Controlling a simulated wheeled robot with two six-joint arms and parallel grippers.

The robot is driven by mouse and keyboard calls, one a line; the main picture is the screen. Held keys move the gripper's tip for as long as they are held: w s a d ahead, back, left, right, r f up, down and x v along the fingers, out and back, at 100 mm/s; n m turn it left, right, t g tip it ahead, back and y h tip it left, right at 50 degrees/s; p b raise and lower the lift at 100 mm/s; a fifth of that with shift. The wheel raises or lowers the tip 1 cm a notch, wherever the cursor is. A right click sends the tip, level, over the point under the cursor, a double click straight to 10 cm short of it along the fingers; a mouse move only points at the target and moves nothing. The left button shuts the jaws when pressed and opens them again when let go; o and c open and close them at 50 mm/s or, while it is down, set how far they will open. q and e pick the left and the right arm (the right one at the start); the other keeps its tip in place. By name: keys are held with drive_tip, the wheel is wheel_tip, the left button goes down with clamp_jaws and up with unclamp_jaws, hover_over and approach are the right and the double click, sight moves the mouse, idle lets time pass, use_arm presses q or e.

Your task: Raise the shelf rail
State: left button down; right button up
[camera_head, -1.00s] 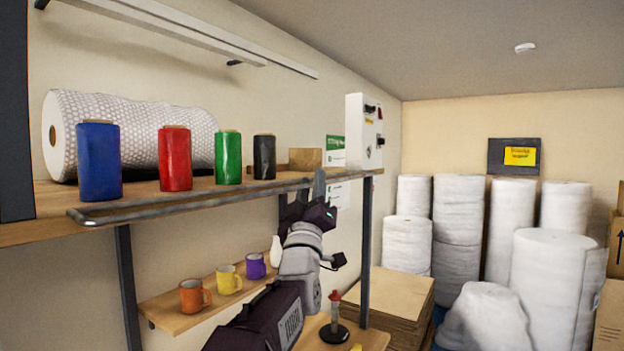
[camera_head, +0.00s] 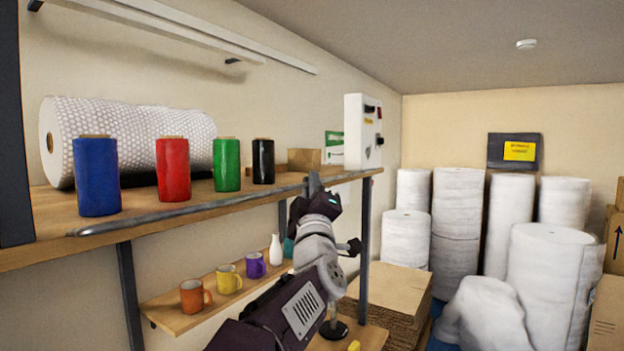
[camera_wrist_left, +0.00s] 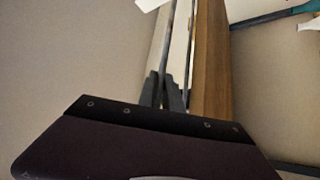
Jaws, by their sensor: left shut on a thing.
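The grey metal shelf rail (camera_head: 185,209) runs along the front edge of the wooden upper shelf (camera_head: 50,248), below the row of spools. In the head view it shows as one thin, slanting bar. My left gripper (camera_head: 313,184) is at the rail's right end and shut on it; the fingertips are small and partly hidden there. In the left wrist view, the dark fingers (camera_wrist_left: 165,92) close around the grey rail (camera_wrist_left: 171,35), beside the shelf's wooden edge (camera_wrist_left: 210,60). My right gripper is not in view.
Blue (camera_head: 97,178), red (camera_head: 172,168), green (camera_head: 227,165) and black (camera_head: 263,162) spools stand close behind the rail, before a bubble-wrap roll (camera_head: 130,125). Mugs (camera_head: 229,280) and a white bottle (camera_head: 276,250) stand on a lower shelf. A dark post (camera_head: 363,235) stands right of my arm.

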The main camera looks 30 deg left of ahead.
use_arm(q)
drive_tip(key=r+n+g+p, duration=0.1)
drive_tip(key=n+g+p, duration=0.1)
drive_tip(key=p, duration=0.2)
drive_tip(key=a+r+n+g+p, duration=0.1)
drive_tip(key=n+g+p, duration=0.1)
drive_tip(key=p, duration=0.3)
drive_tip(key=a+r+n+g+p, duration=0.1)
drive_tip(key=n+g+p, duration=0.1)
drive_tip(key=n+p, duration=0.2)
drive_tip(key=shift+w+r+p, duration=0.1)
drive_tip(key=shift+r+p, duration=0.1)
drive_tip(key=shift+p, duration=0.1)
